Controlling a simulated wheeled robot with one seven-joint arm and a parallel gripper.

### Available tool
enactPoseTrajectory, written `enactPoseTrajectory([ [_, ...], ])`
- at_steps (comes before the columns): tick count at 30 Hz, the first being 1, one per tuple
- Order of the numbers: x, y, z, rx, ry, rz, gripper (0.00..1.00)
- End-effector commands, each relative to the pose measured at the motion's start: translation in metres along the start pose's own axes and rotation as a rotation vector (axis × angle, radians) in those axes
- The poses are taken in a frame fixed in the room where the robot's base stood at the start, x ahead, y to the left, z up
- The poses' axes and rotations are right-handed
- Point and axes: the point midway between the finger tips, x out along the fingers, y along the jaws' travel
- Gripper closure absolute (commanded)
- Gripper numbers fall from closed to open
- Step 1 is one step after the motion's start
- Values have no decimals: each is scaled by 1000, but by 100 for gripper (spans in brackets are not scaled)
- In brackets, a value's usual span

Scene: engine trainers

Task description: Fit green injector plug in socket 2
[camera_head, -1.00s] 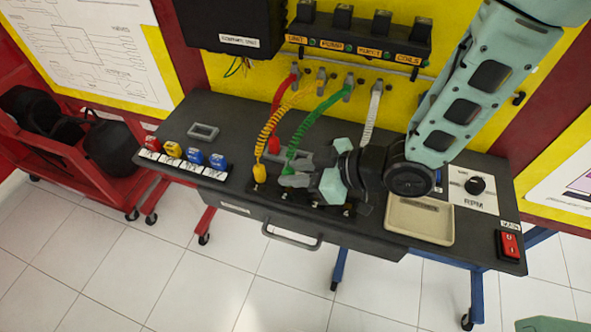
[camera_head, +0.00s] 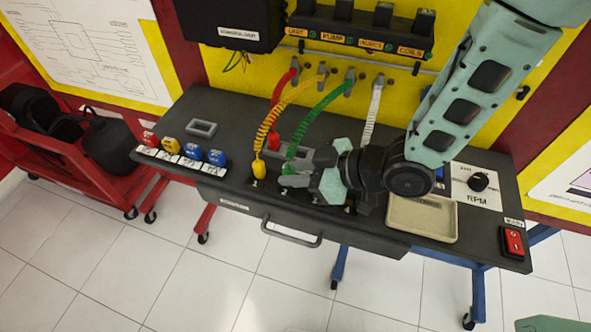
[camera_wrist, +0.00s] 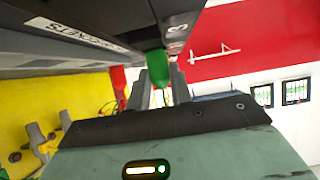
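The green plug (camera_wrist: 157,68) sits between the two fingers of my gripper (camera_wrist: 160,88) in the wrist view, and the fingers are closed on it. Its upper end is close against the dark socket block (camera_wrist: 120,50), near a mark that reads 3; I cannot tell whether it is seated. In the head view my gripper (camera_head: 287,170) is low over the bench's front socket row, just right of the yellow plug (camera_head: 258,168). The green cable (camera_head: 316,113) runs from the back panel down to my gripper. The socket under the plug is hidden by my gripper.
The yellow plug stands upright at the row's left. A red plug (camera_head: 273,141) is behind it. A white cable (camera_head: 370,116) drops behind my wrist. A beige tray (camera_head: 422,218) lies right, and several small coloured blocks (camera_head: 182,151) are left.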

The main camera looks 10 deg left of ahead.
Motion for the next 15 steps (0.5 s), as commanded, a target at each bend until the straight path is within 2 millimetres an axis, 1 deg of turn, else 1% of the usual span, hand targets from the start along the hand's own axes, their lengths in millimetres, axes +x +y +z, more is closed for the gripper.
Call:
enactPoseTrajectory([
  [10,-1,0,0,0,0,0,68],
  [15,-8,1,-2,0,0,2,68],
])
